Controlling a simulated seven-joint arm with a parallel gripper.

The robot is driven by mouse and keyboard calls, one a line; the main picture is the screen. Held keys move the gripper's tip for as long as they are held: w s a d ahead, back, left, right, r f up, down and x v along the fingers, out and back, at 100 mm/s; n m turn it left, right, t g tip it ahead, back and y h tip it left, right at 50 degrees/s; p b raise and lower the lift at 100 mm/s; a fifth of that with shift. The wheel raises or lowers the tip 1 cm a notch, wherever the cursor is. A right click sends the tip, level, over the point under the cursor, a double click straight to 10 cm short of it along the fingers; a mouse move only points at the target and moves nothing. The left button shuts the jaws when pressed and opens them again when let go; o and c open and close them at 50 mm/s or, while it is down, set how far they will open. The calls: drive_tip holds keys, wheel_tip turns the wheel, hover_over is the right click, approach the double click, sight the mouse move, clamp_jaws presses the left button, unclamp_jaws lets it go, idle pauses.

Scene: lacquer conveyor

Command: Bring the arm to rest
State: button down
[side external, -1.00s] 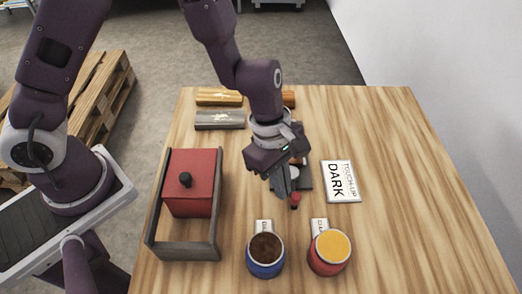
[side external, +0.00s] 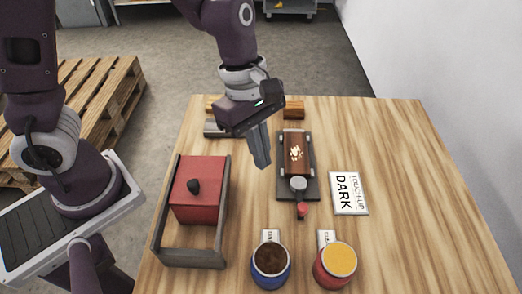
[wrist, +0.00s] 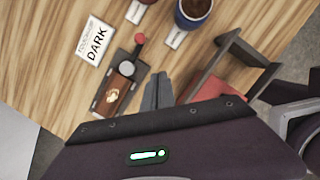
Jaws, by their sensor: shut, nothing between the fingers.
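My gripper (side external: 260,150) is shut and empty, raised above the table between the red box and the dark fixture. It also shows in the wrist view (wrist: 157,92), with its fingers together. The wooden table (side external: 420,200) lies below it. A brown block with a pale emblem (side external: 295,153) sits on the dark fixture (side external: 284,187), which has a round grey part and a red knob (side external: 303,209) at its near end. My gripper is apart from all of these.
A red box with a black knob (side external: 199,205) stands in a grey wooden frame (side external: 192,259). A blue can of brown contents (side external: 271,264) and a red can of yellow contents (side external: 336,264) stand in front. A "TOUCH-UP DARK" card (side external: 348,193) lies right. Blocks (side external: 294,108) lie behind.

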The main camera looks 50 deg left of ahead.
drive_tip(key=s+a+r+m+t+y, duration=0.2)
drive_tip(key=s+a+r+m+t, duration=0.3)
drive_tip(key=s+a+r+m, duration=0.7)
wheel_tip(320, 180, up, 2)
drive_tip(key=a+m, duration=0.1)
drive_tip(key=m, duration=0.5)
drive_tip(key=shift+s+t+y, duration=0.2)
drive_tip(key=shift+t+y, duration=0.1)
drive_tip(key=shift+y, duration=0.1)
